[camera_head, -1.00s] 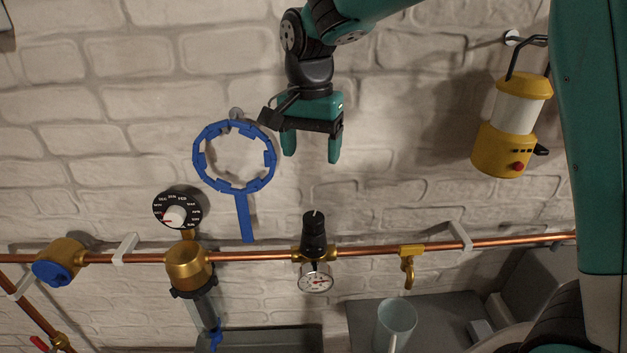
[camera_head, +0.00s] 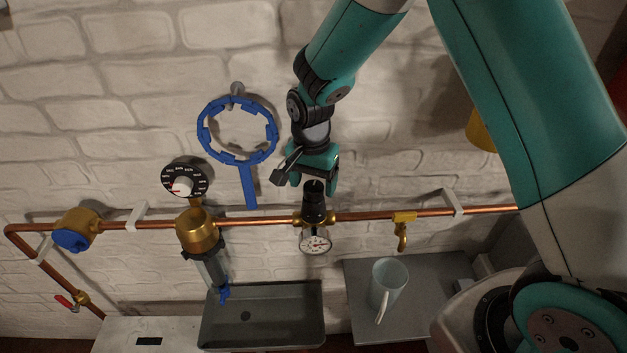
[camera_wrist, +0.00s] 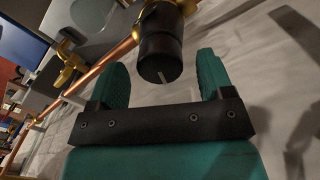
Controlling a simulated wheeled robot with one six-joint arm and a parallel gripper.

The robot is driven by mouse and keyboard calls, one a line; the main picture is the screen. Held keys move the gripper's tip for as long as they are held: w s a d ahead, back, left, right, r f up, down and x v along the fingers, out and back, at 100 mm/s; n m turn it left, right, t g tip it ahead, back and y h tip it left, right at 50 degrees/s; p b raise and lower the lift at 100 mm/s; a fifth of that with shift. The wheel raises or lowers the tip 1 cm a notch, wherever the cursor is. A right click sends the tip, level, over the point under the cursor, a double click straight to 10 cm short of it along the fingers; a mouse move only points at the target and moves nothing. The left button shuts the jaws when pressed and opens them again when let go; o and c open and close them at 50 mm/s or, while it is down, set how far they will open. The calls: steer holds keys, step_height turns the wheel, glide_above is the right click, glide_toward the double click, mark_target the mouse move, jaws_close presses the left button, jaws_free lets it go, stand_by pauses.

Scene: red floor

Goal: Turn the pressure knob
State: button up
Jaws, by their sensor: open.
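The black pressure knob (camera_head: 314,205) stands upright on a brass fitting on the copper pipe, with a round white gauge (camera_head: 315,241) below it. My gripper (camera_head: 313,187) is open and directly above the knob, its two teal fingers pointing down. In the wrist view the knob (camera_wrist: 160,57) shows a white line on its end and lies ahead of the gap between the open fingers (camera_wrist: 162,75). I cannot tell whether the fingertips reach either side of it.
The copper pipe (camera_head: 270,218) runs across the wall. A blue ring wrench (camera_head: 250,185) hangs left of my gripper. A dial (camera_head: 184,180), a brass filter (camera_head: 197,232) and a blue-capped valve (camera_head: 72,240) are farther left. A brass tap (camera_head: 401,231) and mug (camera_head: 388,285) are right.

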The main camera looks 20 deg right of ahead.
steer(key=shift+f, duration=0.85)
steer(key=c, duration=0.9)
